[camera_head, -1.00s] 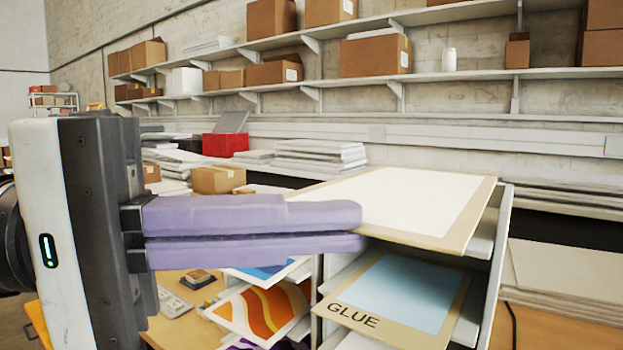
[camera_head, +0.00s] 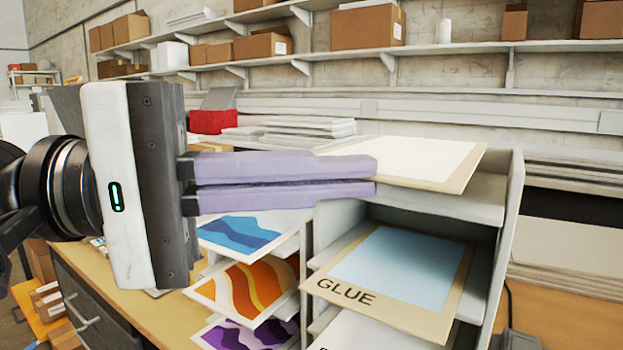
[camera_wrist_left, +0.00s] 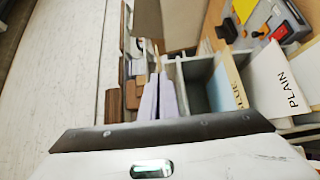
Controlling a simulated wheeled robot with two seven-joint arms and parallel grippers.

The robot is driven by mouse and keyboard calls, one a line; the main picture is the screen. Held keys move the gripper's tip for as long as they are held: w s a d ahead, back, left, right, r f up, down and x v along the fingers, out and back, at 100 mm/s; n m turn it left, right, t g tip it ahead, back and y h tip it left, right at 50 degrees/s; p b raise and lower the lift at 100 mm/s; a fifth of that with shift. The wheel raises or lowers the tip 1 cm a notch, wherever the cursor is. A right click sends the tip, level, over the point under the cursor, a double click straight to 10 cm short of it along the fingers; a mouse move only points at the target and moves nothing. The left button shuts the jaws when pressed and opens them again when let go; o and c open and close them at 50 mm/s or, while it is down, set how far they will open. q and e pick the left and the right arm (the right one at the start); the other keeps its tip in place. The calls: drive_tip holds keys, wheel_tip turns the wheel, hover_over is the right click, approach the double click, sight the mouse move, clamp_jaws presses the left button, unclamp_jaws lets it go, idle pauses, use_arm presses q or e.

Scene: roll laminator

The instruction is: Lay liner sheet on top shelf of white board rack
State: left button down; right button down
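The liner sheet (camera_head: 425,158), cream with a tan border, is at the top of the white board rack (camera_head: 512,215). My left gripper (camera_head: 376,178) has its two lilac fingers together at the sheet's left edge, pinching it. The fingers also show in the left wrist view (camera_wrist_left: 158,98). The top shelf (camera_head: 478,198) shows bare below and in front of the sheet. I cannot tell whether the sheet touches it. A blue board marked GLUE (camera_head: 395,270) lies on the shelf below. My right gripper is not in view.
Left of the rack, boards with blue (camera_head: 240,232), orange (camera_head: 250,288) and purple (camera_head: 250,332) patterns sit on stacked shelves. A red box (camera_head: 212,121) and white stacks (camera_head: 300,128) stand behind. A PLAIN board (camera_wrist_left: 280,85) shows in the wrist view.

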use_arm(q)
drive_tip(key=shift+w+d+f+b, duration=0.15)
drive_tip(key=shift+f+b, duration=0.15)
drive_tip(key=shift+f, duration=0.55)
drive_tip(key=shift+w+d+f+b, duration=0.15)
drive_tip(key=shift+f+b, duration=0.15)
drive_tip(key=shift+f, duration=0.55)
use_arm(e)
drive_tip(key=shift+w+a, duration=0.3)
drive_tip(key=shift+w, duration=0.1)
use_arm(q)
drive_tip(key=shift+a, duration=0.1)
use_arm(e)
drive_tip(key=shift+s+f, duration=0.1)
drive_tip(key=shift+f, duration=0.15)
use_arm(q)
drive_tip(key=shift+s+a+f, duration=0.1)
drive_tip(key=shift+s+f, duration=0.05)
drive_tip(key=shift+s, duration=0.05)
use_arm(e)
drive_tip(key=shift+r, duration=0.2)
use_arm(q)
drive_tip(key=c, duration=1.9)
unclamp_jaws()
drive_tip(key=shift+c, duration=0.2)
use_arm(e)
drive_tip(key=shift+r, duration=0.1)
